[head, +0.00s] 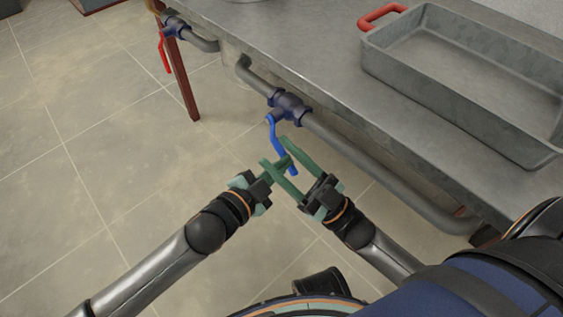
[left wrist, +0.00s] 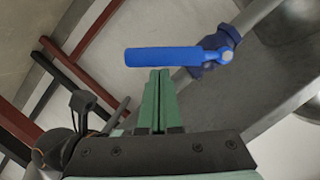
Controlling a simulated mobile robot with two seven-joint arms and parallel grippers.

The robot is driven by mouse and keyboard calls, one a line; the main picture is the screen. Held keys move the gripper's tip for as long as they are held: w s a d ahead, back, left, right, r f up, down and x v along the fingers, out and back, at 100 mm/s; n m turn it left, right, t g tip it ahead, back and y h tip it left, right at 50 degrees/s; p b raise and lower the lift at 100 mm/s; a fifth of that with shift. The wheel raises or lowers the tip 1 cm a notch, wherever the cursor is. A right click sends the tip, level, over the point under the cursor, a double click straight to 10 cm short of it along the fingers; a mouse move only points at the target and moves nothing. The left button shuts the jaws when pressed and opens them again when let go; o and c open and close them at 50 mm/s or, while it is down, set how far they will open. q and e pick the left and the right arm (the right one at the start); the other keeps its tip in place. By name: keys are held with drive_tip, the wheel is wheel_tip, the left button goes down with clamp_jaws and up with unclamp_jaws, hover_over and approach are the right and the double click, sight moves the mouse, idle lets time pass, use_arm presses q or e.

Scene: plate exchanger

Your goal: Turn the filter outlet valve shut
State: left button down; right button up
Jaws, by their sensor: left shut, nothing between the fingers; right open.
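A valve (head: 290,103) with a blue lever (head: 275,135) sits on the grey pipe below the bench edge. The lever hangs down at an angle to the pipe; no label shows. My left gripper (head: 288,158) is shut and empty, its tips close to the lever's lower part. In the left wrist view the shut fingers (left wrist: 160,75) point at the blue lever (left wrist: 175,57), just short of it or touching; I cannot tell which. My right gripper (head: 274,149) is open. Its fingers overlap the lever and my left fingers in the head view; the depth between them is unclear.
A second valve (head: 176,25) with a red lever (head: 164,54) sits farther along at the upper left, near a red-brown leg (head: 184,85). A grey tray (head: 410,82) with a red handle stands on the metal bench (head: 310,70). The tiled floor at left is clear.

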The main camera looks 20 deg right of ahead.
drive_tip(key=s+a+r+n, duration=0.1)
drive_tip(key=s+r, duration=0.1)
drive_tip(key=r, duration=0.6)
drive_tip(key=s+a+r+n+t, duration=0.1)
drive_tip(key=s+a+r, duration=0.1)
drive_tip(key=r, duration=0.7)
drive_tip(key=shift+s+r, duration=0.25)
drive_tip(key=shift+s, duration=0.15)
